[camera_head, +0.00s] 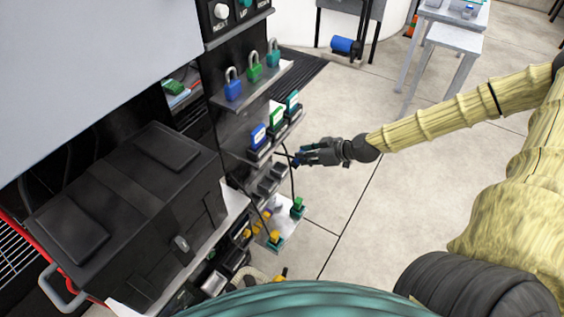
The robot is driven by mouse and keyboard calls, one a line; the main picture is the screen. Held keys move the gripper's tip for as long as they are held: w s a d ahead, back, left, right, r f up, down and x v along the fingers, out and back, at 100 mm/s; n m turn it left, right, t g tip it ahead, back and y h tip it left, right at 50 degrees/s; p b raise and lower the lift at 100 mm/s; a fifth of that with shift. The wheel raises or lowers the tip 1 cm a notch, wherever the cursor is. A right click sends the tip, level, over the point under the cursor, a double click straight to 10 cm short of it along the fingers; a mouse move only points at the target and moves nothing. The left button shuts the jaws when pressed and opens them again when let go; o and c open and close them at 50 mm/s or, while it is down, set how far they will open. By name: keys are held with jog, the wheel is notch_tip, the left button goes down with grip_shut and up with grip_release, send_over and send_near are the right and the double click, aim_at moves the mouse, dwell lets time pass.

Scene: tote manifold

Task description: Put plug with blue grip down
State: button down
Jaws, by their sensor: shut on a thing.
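My gripper (306,156) is at the end of my outstretched arm, in the middle of the head view, beside the panel's shelves. It is shut on a small dark plug with a blue grip (297,160), which shows only in part between the fingers. A black cable hangs near the plug, by the edge of the shelves. A plug with a green grip (297,207) and a plug with a yellow grip (274,238) stand on a pale lower shelf (284,232), below my gripper. The fingertips are small and partly hidden.
Blue, green and teal padlocks (254,72) stand on an upper shelf. Blue, green and teal labelled blocks (276,119) sit on the shelf below. A black case (130,215) stands at left. A grey table (455,40) is at the far right. Floor right of the shelves is clear.

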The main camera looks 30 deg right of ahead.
jog(key=w+a+b, duration=0.1)
jog(key=w+b, duration=0.1)
jog(key=w, duration=0.1)
jog(key=w+a+b, duration=0.1)
jog(key=shift+w+a+f, duration=0.25)
jog(key=shift+a+f, duration=0.1)
jog(key=shift+f, duration=0.05)
jog(key=shift+w+a+f+b, duration=0.1)
jog(key=shift+w+f+b, duration=0.1)
jog(key=shift+f+b, duration=0.85)
jog(key=w+g+p, duration=0.1)
jog(key=w+a+f+g+h+p, duration=0.1)
jog(key=p, duration=0.1)
jog(key=w+a+f+g+p, duration=0.1)
jog(key=p, duration=0.1)
jog(key=shift+w+h, duration=0.15)
jog(key=shift+h, duration=0.25)
jog(key=shift+w+p, duration=0.1)
jog(key=shift+p, duration=0.35)
jog(key=shift+f+b, duration=0.6)
jog(key=shift+f, duration=0.3)
jog(key=shift+g, duration=0.3)
